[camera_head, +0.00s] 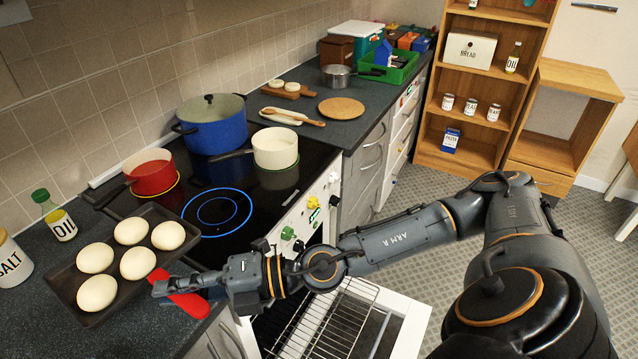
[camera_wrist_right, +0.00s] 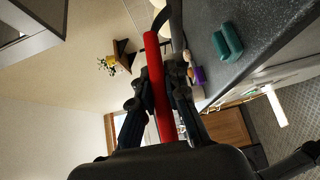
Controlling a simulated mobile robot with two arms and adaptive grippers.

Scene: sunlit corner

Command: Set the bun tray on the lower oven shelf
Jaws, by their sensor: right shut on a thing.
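The dark bun tray (camera_head: 125,294) holds several pale round buns (camera_head: 138,263). It is at the left of the head view, over the counter and the near left edge of the hob; I cannot tell whether it touches them. My right gripper (camera_head: 168,285) is shut on the tray's red handle (camera_head: 190,302). In the right wrist view the fingers (camera_wrist_right: 165,85) close around the red handle (camera_wrist_right: 153,65). A wire oven shelf (camera_head: 325,325) shows at the bottom over the open oven door (camera_head: 412,325). The oven interior is mostly hidden. My left gripper is out of view.
A red pot (camera_head: 152,178), a blue pot (camera_head: 215,130) and a cream pan (camera_head: 275,150) stand on the hob. An oil bottle (camera_head: 58,222) and salt jar (camera_head: 12,262) stand left of the tray. Open floor (camera_head: 420,200) lies right of the counter.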

